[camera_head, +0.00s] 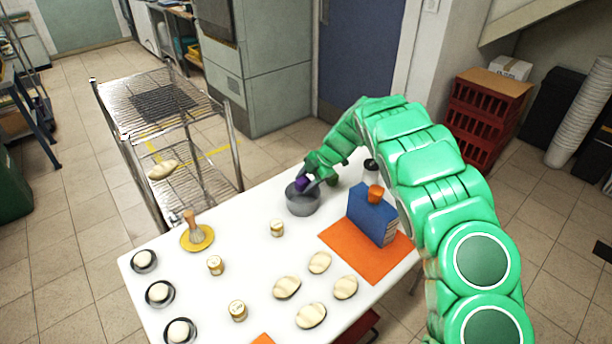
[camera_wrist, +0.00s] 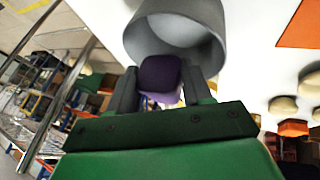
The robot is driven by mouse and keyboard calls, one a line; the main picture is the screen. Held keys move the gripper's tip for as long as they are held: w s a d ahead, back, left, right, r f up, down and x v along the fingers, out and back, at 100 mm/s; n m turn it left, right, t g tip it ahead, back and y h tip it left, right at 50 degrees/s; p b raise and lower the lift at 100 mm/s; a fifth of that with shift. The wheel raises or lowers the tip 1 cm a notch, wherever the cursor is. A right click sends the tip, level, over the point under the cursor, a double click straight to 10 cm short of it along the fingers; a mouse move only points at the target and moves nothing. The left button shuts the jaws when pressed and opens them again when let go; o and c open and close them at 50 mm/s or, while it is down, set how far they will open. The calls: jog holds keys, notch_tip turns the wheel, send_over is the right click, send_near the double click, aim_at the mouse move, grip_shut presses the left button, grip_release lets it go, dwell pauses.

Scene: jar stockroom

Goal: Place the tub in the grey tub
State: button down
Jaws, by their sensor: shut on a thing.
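The grey tub (camera_head: 303,203) is a round open container on the white table, near its back edge. My gripper (camera_head: 303,184) is at the grey tub's rim, shut on a small purple tub (camera_head: 301,182). In the wrist view the purple tub (camera_wrist: 161,74) sits between the two dark fingers of my gripper (camera_wrist: 160,88), at the mouth of the grey tub (camera_wrist: 185,30). I cannot tell whether the purple tub touches the grey tub. Its lower part is hidden.
A wire rack (camera_head: 165,105) stands behind at left.

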aim_at(302, 178)
jog(key=shift+f, duration=1.65)
jog(key=shift+c, duration=2)
grip_release()
jog(key=shift+r, duration=3.45)
